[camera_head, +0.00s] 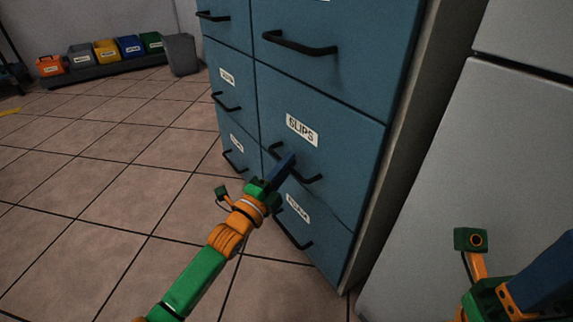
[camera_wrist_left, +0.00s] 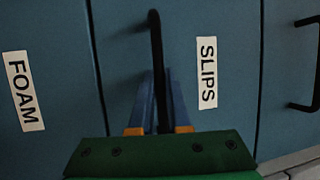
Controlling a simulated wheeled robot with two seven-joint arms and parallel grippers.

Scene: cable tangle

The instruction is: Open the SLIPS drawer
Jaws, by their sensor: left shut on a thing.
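The SLIPS drawer (camera_head: 335,124) is a blue front in the cabinet's right column, with a white SLIPS label (camera_head: 301,129) and a black bar handle (camera_head: 309,178). My left gripper (camera_head: 287,164) is at this handle, its blue fingers shut around the bar. In the left wrist view the handle (camera_wrist_left: 155,50) runs down between the two fingers, beside the SLIPS label (camera_wrist_left: 207,73). The drawer front looks about flush with its neighbours. My right gripper (camera_head: 537,283) is partly in view at the lower right, cut off by the edge; its fingertips are not clear.
Other blue drawers with black handles surround it; a FOAM label (camera_wrist_left: 22,91) shows in the wrist view. A grey panel (camera_head: 475,190) stands to the right. Coloured bins (camera_head: 105,51) and a grey bin (camera_head: 181,54) stand far left. The tiled floor (camera_head: 110,170) in front is clear.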

